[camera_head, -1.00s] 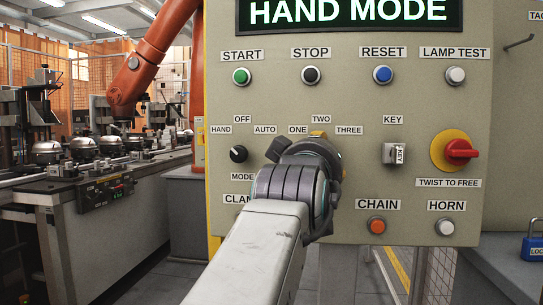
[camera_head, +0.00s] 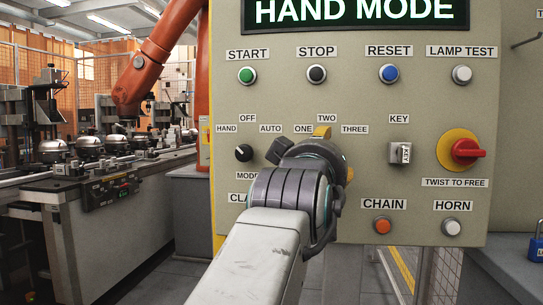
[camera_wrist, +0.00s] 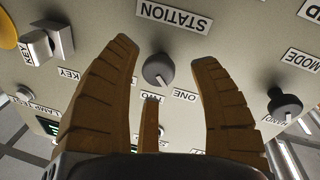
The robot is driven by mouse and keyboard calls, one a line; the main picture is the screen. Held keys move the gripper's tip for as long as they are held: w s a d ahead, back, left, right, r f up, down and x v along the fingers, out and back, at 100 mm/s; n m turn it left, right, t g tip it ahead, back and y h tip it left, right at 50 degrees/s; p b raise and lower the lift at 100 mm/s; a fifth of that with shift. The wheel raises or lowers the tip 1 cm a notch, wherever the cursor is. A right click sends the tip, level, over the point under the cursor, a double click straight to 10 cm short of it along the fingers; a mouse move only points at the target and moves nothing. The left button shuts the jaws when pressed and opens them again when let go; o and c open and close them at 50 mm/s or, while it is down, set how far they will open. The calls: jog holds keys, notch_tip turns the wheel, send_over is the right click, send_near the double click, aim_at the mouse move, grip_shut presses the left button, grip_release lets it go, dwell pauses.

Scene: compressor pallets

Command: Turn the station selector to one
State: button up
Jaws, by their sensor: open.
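The station selector is a round grey knob (camera_wrist: 158,70) under the STATION label, which appears upside down in the wrist view. I see gaps between the fingers and the knob; contact is not visible. In the head view, my wrist hides the knob and most of my gripper (camera_head: 335,152).
The mode knob (camera_head: 243,153) is left of the selector and the key switch (camera_head: 400,153) is right. A red twist switch (camera_head: 466,151) is farther right. START (camera_head: 246,75), STOP (camera_head: 317,74) and RESET (camera_head: 388,73) buttons sit above. The display reads HAND MODE (camera_head: 353,11).

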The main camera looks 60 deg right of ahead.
jog(key=s+a, duration=0.1)
jog(key=a, duration=0.8)
jog(key=shift+s+a+f, duration=0.35)
